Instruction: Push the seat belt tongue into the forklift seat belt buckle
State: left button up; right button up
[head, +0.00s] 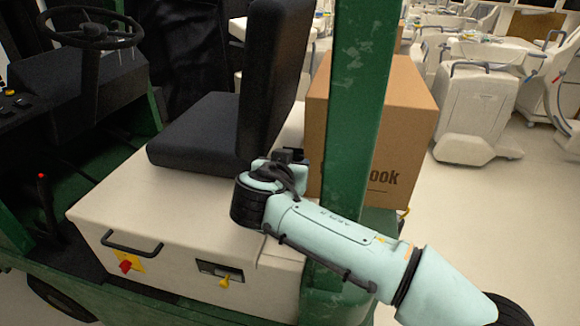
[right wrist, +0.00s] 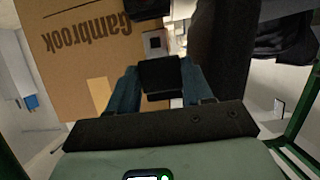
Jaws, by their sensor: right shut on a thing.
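The seat belt tongue is between the fingers of my right gripper (right wrist: 158,80) in the right wrist view. Its black grip (right wrist: 160,75) is held, and its pale metal plate (right wrist: 155,43) with a dark slot points away from the gripper. A dark block (right wrist: 148,8), which looks like the buckle, is cut off at the top edge, just beyond the plate. The plate and block look close, but I cannot tell whether they touch. In the head view my right arm reaches behind the black seat (head: 205,133), and its wrist hides the fingers, tongue and buckle. My left gripper is not in view.
A cardboard box (head: 405,125) stands behind the seat, close to my right gripper; it also shows in the right wrist view (right wrist: 85,60). A green post (head: 355,110) rises beside my forearm. The white seat base (head: 170,225) has clear space in front.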

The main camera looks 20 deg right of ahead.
jog(key=shift+b, duration=0.3)
dwell(0.6)
jog(key=shift+f+b, duration=0.5)
jog(key=shift+b, duration=0.05)
jog(key=shift+f+b, duration=1.6)
jog(key=shift+b, duration=0.05)
jog(key=shift+f+b, duration=0.3)
jog(key=o, duration=1.2)
jog(key=shift+c, duration=0.2)
